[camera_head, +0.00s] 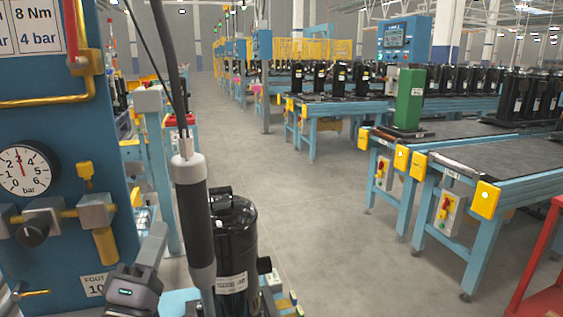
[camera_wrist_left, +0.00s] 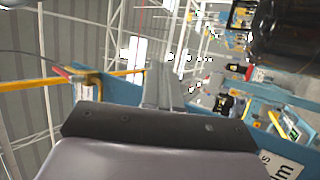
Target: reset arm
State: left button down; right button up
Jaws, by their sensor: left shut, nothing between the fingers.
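My left gripper (camera_head: 152,247) is at the lower left of the head view, between the blue panel and a black compressor (camera_head: 236,245). Its grey fingers point up and are shut with nothing between them. In the left wrist view the fingers (camera_wrist_left: 165,88) stand closed beyond the dark gripper body. The compressor is upright, partly hidden by a hanging grey and black tool (camera_head: 194,225). A large dark cylinder, possibly the same compressor, fills the top right corner of the wrist view. My right gripper is in neither view.
A blue panel (camera_head: 75,130) with a pressure gauge (camera_head: 25,169) and yellow pipes stands close on the left. A red frame (camera_head: 540,285) is at lower right. The central floor (camera_head: 300,215) is clear.

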pick_arm(q)
jog(key=s+d+f+m+g+p, duration=0.1)
jog(key=s+f+m+g, duration=0.25)
jog(key=f, duration=0.45)
jog(key=s+f+m+g+p, duration=0.1)
jog(key=s+f+m+g, duration=0.15)
jog(key=f+m, duration=0.45)
jog(key=s+f+m+g+y+p, duration=0.1)
jog(key=s+f+m+g, duration=0.4)
jog(key=s+f, duration=1)
notch_tip(320, 180, down, 3)
jog(key=a+g+p, duration=0.1)
jog(key=g, duration=0.1)
jog(key=shift+g, duration=0.4)
jog(key=shift+r+m, duration=0.15)
jog(key=shift+m, duration=0.1)
